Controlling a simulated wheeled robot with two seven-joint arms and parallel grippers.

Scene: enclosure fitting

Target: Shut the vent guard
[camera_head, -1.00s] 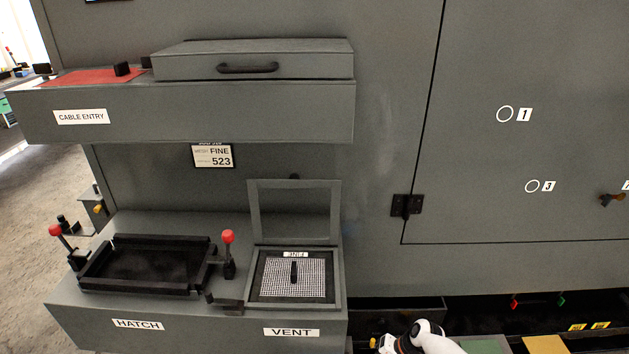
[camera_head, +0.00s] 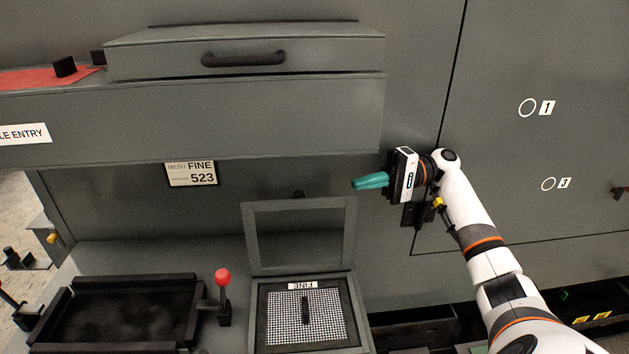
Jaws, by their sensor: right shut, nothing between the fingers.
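The vent guard (camera_head: 350,236) is a grey open frame, standing raised at the back edge of the vent opening. Below it, the vent (camera_head: 259,318) holds a white mesh screen (camera_head: 283,322) with a dark upright handle and a label reading FINE, upside down. My right gripper (camera_head: 356,184) has teal fingers, shut and empty. It points left, above and to the right of the raised guard, apart from it. My left gripper is not in view.
The cable entry ledge (camera_head: 250,115), with a handled grey box (camera_head: 300,40) on it, overhangs above the guard. A red-knobbed lever (camera_head: 223,279) stands left of the vent, beside the black-framed hatch (camera_head: 180,283). A sign (camera_head: 191,174) reads FINE 523.

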